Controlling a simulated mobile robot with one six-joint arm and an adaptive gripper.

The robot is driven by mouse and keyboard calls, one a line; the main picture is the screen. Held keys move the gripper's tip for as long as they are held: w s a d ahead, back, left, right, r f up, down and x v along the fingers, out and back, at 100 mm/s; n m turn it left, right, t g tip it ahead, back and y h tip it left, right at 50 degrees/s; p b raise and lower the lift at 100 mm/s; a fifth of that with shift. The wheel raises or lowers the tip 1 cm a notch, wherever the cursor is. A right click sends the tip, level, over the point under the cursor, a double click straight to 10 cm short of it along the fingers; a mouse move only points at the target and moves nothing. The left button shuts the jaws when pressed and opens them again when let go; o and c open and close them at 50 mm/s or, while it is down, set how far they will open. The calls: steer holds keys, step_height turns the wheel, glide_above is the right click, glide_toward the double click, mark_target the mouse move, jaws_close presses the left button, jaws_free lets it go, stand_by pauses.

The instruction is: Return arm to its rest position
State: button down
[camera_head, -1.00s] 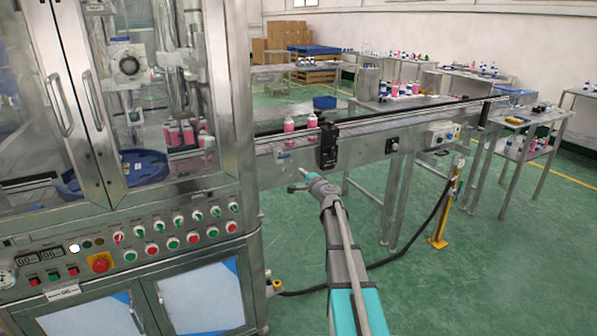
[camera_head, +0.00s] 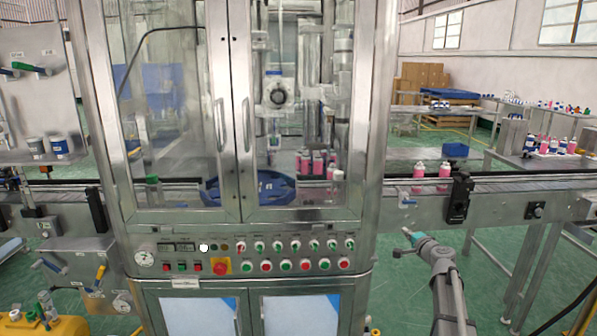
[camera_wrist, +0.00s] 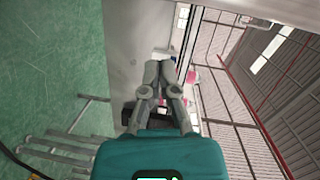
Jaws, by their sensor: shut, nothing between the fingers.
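My gripper (camera_head: 409,243) is at the lower right of the head view, in front of the conveyor and to the right of the machine's control panel. In the wrist view my gripper (camera_wrist: 157,68) has its two grey fingers together, with nothing held. In the head view my arm runs from the bottom edge up to the gripper. The gripper appears apart from the conveyor side, though the exact gap is hard to tell.
The crimping machine (camera_head: 238,226) with closed glass doors fills the middle. Green floor (camera_head: 400,275) is open below the conveyor. A yellow container (camera_head: 60,327) is at lower left.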

steer(key=s+a+f+n+g+y, duration=0.1)
steer(key=s+a+f+n+g, duration=0.35)
steer(key=s+a, duration=0.35)
steer(key=s+a+f+n+g+y, duration=0.1)
steer(key=s+a+f+n+g, duration=0.4)
steer(key=a, duration=0.5)
steer(key=s+a+f+n+g+h, duration=0.1)
steer(key=s+a+f+g, duration=0.15)
steer(key=s, duration=0.35)
steer(key=s+a+f+n+g+h, duration=0.1)
steer(key=s+f+n, duration=0.15)
steer(key=s, duration=0.35)
steer(key=s+f+g+h, duration=0.1)
steer(key=s+g+h, duration=0.25)
steer(key=s, duration=0.55)
step_height(320, 180, up, 13)
steer(key=p, duration=1.4)
steer(key=shift+w+d+n, duration=0.2)
steer(key=shift+d+n, duration=0.1)
steer(key=shift+d, duration=0.15)
